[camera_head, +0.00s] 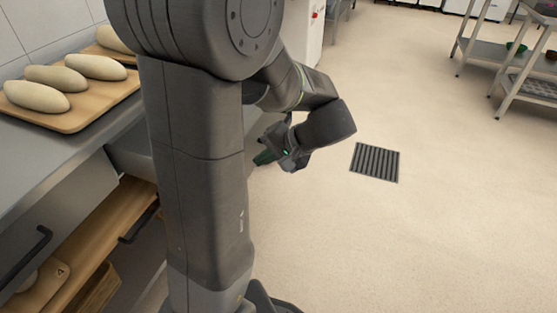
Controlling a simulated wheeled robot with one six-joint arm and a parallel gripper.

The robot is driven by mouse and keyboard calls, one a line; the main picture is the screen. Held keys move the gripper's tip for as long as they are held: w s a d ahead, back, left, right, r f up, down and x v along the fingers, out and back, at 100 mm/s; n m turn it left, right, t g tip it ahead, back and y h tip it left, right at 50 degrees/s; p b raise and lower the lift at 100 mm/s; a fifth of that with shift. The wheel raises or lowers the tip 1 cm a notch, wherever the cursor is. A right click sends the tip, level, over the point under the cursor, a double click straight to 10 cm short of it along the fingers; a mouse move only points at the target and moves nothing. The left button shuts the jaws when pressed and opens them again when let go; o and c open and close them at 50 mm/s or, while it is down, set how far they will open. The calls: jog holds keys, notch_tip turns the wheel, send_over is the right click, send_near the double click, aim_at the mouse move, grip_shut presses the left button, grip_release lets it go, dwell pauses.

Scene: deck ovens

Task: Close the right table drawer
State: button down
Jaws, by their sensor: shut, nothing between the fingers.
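The grey metal table (75,150) is at the left. Its right drawer (130,158) appears to stick out from the table front, largely hidden behind my arm, so how far it is open cannot be told. A dark bar handle (140,223) shows just left of my arm; I cannot tell for certain which drawer it belongs to. Another dark handle (27,258) is on the left drawer front. My gripper (264,158), with dark, green-tinted fingers, is shut and empty, right of my arm's upright link. It is over the floor, apart from the visible drawer part.
Bread loaves (36,96) lie on a wooden board (105,101) on the table. A wooden shelf (95,240) is below. A dark floor grate (375,162) lies to the right. A metal rack (510,75) stands at the far right. The floor between is clear.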

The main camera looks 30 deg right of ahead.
jog(key=shift+w+a, duration=0.35)
jog(key=shift+w, duration=0.1)
